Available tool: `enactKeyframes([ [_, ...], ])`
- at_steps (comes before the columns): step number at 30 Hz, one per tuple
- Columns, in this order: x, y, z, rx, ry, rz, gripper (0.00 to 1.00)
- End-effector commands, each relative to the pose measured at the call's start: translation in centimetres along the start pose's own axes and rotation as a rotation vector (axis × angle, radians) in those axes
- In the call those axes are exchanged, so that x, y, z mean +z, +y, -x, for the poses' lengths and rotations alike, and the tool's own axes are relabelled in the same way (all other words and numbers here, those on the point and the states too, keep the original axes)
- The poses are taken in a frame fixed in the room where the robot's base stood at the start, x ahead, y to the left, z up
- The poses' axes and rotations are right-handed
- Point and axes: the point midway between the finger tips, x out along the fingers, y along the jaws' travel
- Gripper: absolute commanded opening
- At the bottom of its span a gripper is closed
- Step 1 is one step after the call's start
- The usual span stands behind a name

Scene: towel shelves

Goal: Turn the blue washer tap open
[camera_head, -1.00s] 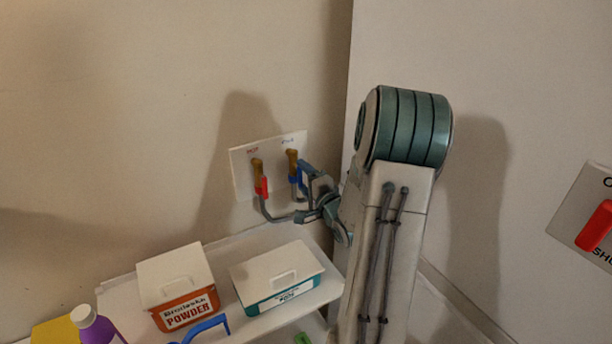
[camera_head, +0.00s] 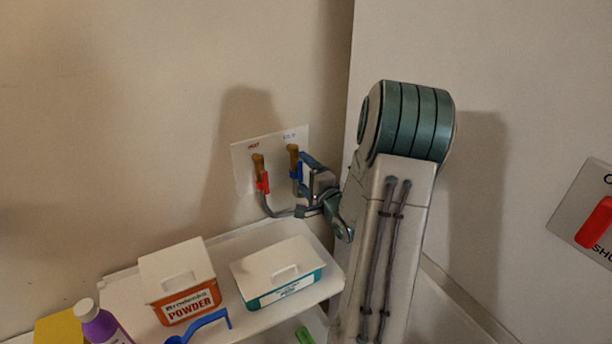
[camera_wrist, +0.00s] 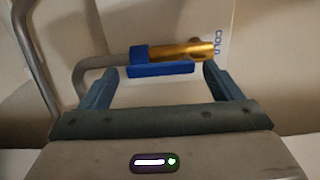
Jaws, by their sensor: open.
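The cold tap, with a brass body (camera_head: 293,156) and a blue lever (camera_head: 296,172), sits on the white wall plate (camera_head: 243,178). In the wrist view its blue lever (camera_wrist: 160,69) lies crosswise, beside the brass body (camera_wrist: 190,50) and the COLD lettering. My gripper (camera_wrist: 160,76) is open, one finger near each end of the lever. Whether the fingers touch it cannot be told. In the head view my gripper (camera_head: 306,174) is right beside the blue tap, and my wrist partly hides that side.
The hot tap with a red lever (camera_head: 264,182) is close on the left, with a grey hose below. A shelf (camera_head: 325,292) underneath holds a powder box (camera_head: 180,282), a teal-based box (camera_head: 280,270) and a purple bottle (camera_head: 103,326). A red-handled panel (camera_head: 570,215) is far right.

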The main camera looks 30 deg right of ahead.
Motion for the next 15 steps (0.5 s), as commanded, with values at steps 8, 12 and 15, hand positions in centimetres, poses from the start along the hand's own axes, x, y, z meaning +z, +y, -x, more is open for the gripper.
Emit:
enactKeyframes([
  [8, -0.1, 0.1, 2.4, 0.0, 0.002, 0.001, 0.85],
  [12, -0.1, 0.2, 5.6, 0.0, 0.006, 0.003, 0.85],
  [15, -0.1, 0.2, 8.2, 0.0, 0.006, 0.002, 0.85],
])
